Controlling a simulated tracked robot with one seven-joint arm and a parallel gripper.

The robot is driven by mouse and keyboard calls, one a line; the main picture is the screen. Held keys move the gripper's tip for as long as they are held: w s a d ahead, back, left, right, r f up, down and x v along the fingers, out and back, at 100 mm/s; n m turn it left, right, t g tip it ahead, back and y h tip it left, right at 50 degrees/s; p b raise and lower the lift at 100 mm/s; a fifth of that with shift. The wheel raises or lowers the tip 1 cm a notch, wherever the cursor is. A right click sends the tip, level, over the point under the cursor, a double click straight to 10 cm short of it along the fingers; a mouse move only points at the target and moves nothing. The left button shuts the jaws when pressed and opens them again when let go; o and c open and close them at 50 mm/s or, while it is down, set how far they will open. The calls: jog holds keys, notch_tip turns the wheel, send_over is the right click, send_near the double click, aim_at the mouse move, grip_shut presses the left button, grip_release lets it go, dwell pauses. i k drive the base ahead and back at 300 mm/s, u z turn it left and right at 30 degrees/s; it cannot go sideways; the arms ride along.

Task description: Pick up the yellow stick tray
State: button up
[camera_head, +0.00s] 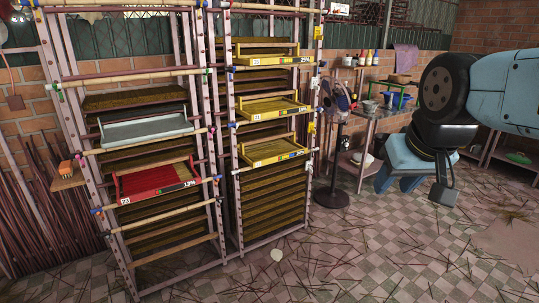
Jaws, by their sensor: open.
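Three yellow stick trays stick out of the right column of a tall rack: an upper one (267,61), a middle one (268,115) and a lower one (272,153). Each has a label strip on its front edge. Which of them the task means cannot be told. My gripper (396,186) hangs at the right, to the right of the rack and well apart from the trays.
A red tray (157,184) and a pale grey tray (145,127) stick out of the rack's left column. A standing fan (332,198) is close to the rack's right side. A side table with bowls stands behind my gripper. Thin sticks litter the tiled floor (330,260).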

aim_at(266, 150)
jog(key=u, duration=2.1)
jog(key=i, duration=1.15)
jog(key=z, duration=1.8)
jog(key=i, duration=1)
jog(key=u, duration=0.05)
